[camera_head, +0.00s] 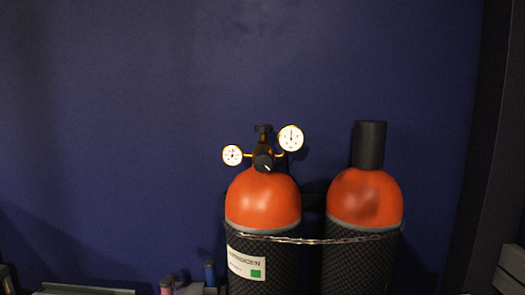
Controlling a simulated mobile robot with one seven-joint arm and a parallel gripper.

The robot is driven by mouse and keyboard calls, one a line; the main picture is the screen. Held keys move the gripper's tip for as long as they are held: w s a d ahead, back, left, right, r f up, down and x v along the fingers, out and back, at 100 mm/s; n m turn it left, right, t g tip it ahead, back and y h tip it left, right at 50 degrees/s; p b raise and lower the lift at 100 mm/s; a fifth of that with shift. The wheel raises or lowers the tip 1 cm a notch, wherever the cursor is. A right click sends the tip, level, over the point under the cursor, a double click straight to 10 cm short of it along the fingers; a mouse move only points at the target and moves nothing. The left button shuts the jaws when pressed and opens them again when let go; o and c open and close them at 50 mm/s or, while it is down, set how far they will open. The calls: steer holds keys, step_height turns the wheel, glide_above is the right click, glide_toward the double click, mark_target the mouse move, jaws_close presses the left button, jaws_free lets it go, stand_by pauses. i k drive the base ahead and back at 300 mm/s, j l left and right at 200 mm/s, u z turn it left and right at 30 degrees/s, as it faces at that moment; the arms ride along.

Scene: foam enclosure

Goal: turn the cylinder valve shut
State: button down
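Two gas cylinders with orange domed tops and dark mesh-patterned bodies stand side by side against a dark blue wall. The left cylinder (263,200) bears a dark valve (263,129) at its very top, with a regulator below it. The regulator has a round black knob (263,160) with a pale mark. A small gauge (232,155) sits at its left and a larger gauge (291,138) at its upper right. The right cylinder (365,197) carries a tall black cap (369,145). My gripper is not in view.
A chain (320,241) runs across both cylinders. A white label (246,263) with a green square is on the left one. Small red and blue objects (210,273) stand low at left. A dark upright post (487,150) stands at right.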

mark_target(262, 129)
steer(key=i, duration=0.75)
steer(key=i+j+u, duration=0.5)
steer(key=k+j, duration=0.05)
steer(key=j, duration=0.05)
